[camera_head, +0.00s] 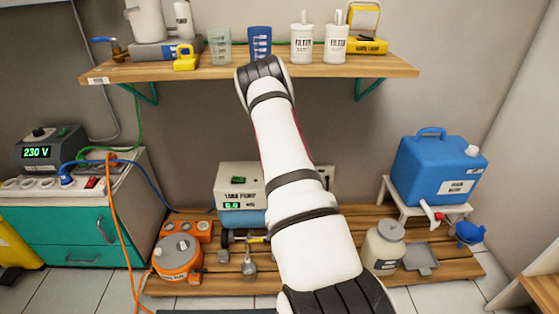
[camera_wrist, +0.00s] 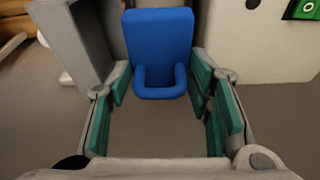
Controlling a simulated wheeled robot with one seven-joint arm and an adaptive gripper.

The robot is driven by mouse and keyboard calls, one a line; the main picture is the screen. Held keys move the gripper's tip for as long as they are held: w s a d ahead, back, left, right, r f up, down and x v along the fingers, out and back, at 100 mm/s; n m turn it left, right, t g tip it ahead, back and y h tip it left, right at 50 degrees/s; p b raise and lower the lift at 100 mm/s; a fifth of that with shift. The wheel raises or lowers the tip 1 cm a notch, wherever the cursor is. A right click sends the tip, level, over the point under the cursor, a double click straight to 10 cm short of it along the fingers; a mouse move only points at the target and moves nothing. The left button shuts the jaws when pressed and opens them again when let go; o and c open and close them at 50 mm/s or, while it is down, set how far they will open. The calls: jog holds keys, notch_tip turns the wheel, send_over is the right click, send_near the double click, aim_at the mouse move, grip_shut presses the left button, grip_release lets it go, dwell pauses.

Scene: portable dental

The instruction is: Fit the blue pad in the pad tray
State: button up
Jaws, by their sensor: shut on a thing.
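In the wrist view, the blue pad (camera_wrist: 158,38), a block with a U-shaped loop at its near end, sits between the teal-lined fingers of my gripper (camera_wrist: 161,75). The gripper is shut on the pad. A grey, box-like part with a raised wall (camera_wrist: 70,42) stands just left of the pad. I cannot tell whether it is the pad tray or whether the pad touches it. In the head view, my arm hides the gripper and the pad.
A white box with a green mark (camera_wrist: 270,40) is close on the right in the wrist view. In the head view, the tank pump (camera_head: 238,180), orange canister (camera_head: 177,258), white jar (camera_head: 383,250) and blue water container (camera_head: 438,168) stand around the slatted platform (camera_head: 455,270). A loaded shelf (camera_head: 215,72) hangs above.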

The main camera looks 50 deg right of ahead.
jog(key=shift+f+b, duration=1.4)
jog(key=shift+f, duration=1.55)
jog(key=shift+o, duration=0.2)
jog(key=shift+s+a+f+b, duration=0.1)
jog(key=shift+f+b, duration=1.15)
jog(key=shift+f, duration=0.35)
jog(key=shift+s+f, duration=0.1)
jog(key=shift+f, duration=0.2)
jog(key=c, duration=0.4)
jog(key=shift+o, duration=0.4)
jog(key=shift+f, duration=0.15)
jog(key=shift+s, duration=0.1)
jog(key=shift+s+d, duration=0.2)
jog(key=shift+d, duration=0.05)
jog(key=shift+r, duration=0.5)
jog(key=shift+c, duration=0.8)
jog(key=shift+w+a, duration=0.3)
